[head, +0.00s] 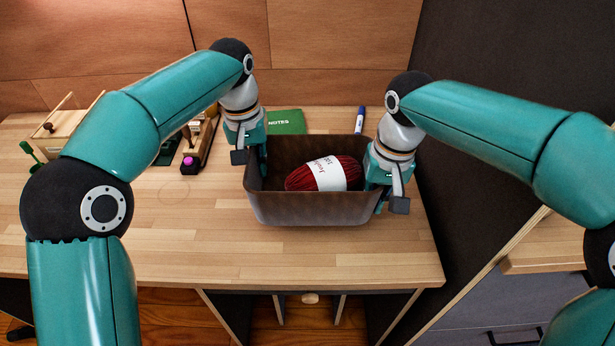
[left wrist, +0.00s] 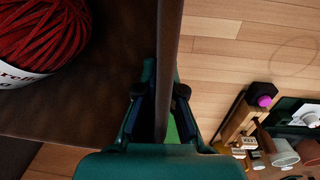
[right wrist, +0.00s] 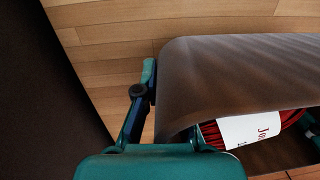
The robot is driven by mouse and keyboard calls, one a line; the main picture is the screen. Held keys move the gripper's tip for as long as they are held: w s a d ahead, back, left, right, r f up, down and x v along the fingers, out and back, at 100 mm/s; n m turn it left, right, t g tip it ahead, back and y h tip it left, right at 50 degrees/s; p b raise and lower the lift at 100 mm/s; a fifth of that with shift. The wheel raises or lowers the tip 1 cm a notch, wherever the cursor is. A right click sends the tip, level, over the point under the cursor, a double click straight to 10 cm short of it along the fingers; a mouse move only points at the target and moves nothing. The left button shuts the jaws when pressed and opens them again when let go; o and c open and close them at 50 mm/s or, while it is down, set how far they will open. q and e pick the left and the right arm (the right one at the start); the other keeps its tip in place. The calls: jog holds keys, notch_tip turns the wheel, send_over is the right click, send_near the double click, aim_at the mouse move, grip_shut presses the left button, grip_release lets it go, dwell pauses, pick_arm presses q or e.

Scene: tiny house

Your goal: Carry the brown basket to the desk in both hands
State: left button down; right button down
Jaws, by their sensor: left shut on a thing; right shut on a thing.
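The brown basket (head: 312,209) is over the right part of the wooden desk (head: 130,245). I cannot tell whether its bottom touches the top. A red yarn ball with a white label (head: 309,179) lies inside it. My left gripper (head: 254,160) is shut on the basket's left wall; in the left wrist view (left wrist: 163,95) one finger is on each side of the wall. My right gripper (head: 385,187) is shut on the right wall. In the right wrist view one finger (right wrist: 139,103) shows outside the basket wall (right wrist: 230,75), which hides the other finger.
A green notes book (head: 286,121) and a blue marker (head: 360,120) lie behind the basket. A dark organizer with a pink-tipped item (head: 188,161) and a wooden box (head: 65,125) stand at the left. A dark wall (head: 475,60) rises at the right. The desk's front left is clear.

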pick_arm(q)
jog(key=shift+f, duration=0.15)
pick_arm(e)
jog(key=shift+f, duration=0.15)
